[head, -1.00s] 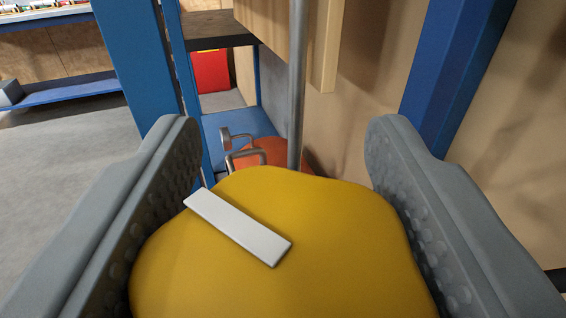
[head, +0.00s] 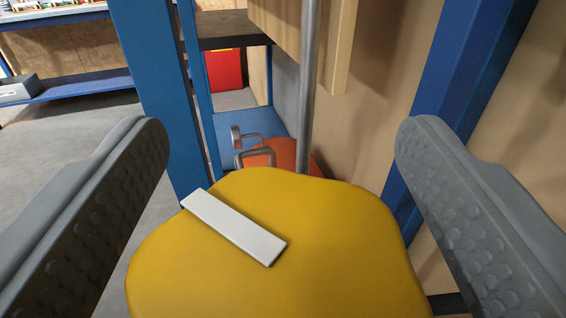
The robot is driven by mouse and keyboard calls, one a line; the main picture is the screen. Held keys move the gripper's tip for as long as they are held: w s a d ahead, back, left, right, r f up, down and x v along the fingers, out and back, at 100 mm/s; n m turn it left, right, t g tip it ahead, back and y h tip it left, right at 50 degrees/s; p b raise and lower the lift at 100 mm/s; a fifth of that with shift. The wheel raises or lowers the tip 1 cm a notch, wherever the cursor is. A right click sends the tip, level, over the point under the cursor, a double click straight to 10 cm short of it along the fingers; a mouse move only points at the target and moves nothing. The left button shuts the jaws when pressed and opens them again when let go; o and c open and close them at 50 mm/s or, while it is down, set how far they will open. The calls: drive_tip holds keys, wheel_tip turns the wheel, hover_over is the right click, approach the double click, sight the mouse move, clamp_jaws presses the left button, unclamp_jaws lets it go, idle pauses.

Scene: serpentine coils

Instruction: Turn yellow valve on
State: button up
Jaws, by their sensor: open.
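The yellow valve (head: 320,235) fills the lower middle of the head view as a large rounded knob. A flat white bar mark (head: 235,227) lies on its face, slanting from upper left to lower right. My gripper (head: 282,150) is open, with one grey studded finger on each side of the knob. Gaps show between both fingers and the yellow surface. The lower part of the knob is cut off by the frame edge.
A vertical grey pipe (head: 309,90) rises behind the valve. An orange-red object with metal handles (head: 256,155) sits behind it. Blue posts (head: 160,90) stand left and right (head: 465,90). A red box (head: 224,70) and a shelf (head: 75,90) are farther back. Open floor lies left.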

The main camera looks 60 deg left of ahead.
sight(282, 180)
drive_tip(key=shift+r, duration=0.1)
wheel_tip(282, 180, up, 10)
drive_tip(key=shift+f, duration=0.1)
idle(0.3)
